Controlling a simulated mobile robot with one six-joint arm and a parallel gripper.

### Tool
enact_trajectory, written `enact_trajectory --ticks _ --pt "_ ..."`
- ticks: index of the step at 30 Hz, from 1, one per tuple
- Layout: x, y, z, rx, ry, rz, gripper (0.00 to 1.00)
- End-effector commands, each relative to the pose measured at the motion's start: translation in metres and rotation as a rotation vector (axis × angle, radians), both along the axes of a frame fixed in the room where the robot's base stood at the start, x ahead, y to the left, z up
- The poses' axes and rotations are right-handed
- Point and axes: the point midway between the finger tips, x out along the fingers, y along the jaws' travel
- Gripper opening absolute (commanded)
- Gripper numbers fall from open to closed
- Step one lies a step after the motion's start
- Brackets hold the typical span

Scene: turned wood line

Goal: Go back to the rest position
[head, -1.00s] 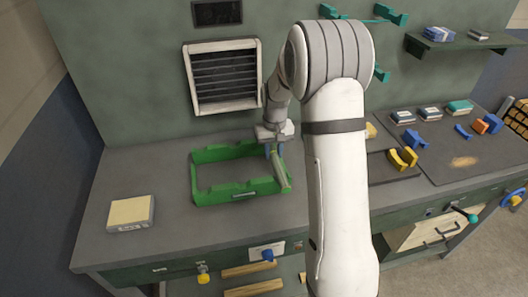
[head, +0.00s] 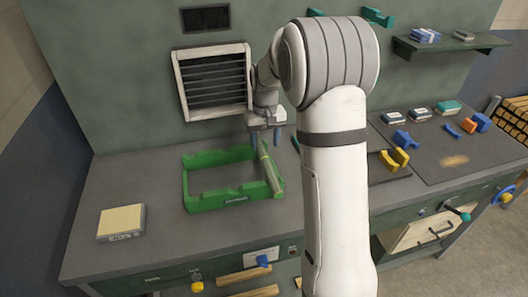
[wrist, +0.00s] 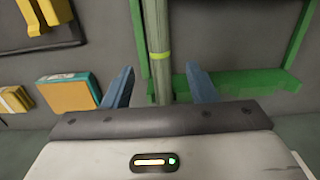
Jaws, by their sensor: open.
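My gripper (head: 266,139) is open and empty, raised above the right end of a green frame-like rack (head: 212,197) on the workbench. In the wrist view its two blue fingers (wrist: 157,80) stand apart. A pale greenish rod (head: 271,173) with a yellow-green band rests along the rack's right side. In the wrist view the rod (wrist: 158,28) runs between the fingers in the picture, below them and apart from them as far as I can tell. My white arm hides part of the bench's middle.
A yellow-topped box (head: 121,222) lies on the bench at left. A vent (head: 213,83) is on the wall behind my gripper. Blue, yellow and orange blocks and small boxes stand on a dark mat (head: 440,160) at right. A wall shelf (head: 450,44) is above.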

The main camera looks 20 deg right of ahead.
Motion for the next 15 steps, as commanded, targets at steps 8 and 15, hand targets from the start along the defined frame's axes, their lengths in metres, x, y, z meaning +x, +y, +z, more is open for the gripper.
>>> enact_trajectory --ticks 8,15 --pt "-0.001 0.000 0.018 0.000 -0.001 0.000 0.52" --pt "-0.043 0.006 0.053 -0.003 -0.048 -0.001 0.52"
